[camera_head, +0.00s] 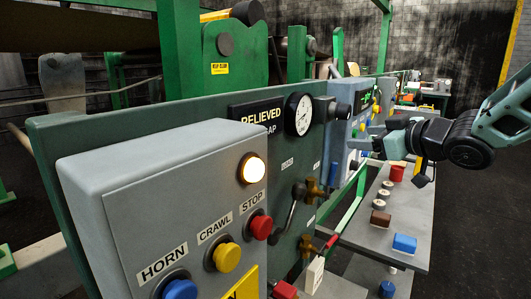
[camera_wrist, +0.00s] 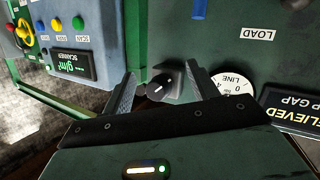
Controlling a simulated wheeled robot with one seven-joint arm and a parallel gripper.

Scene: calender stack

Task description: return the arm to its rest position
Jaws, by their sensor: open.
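My gripper (camera_head: 376,136) is at the right of the camera_head view, on the arm that reaches in from the right edge. Its fingers point left toward the machine panels. In the camera_wrist view my gripper (camera_wrist: 163,92) has its two fingers spread, with nothing held between them. A black knob (camera_wrist: 159,88) on the panel shows in the gap between the fingers; I cannot tell how far beyond the fingertips it is.
A grey control box (camera_head: 130,195) with HORN, CRAWL and STOP buttons and a lit lamp (camera_head: 252,168) fills the left foreground. A lever (camera_head: 291,212) stands out from the green panel. A grey shelf (camera_head: 415,210) with several small blocks lies below my arm. Dark floor is open at right.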

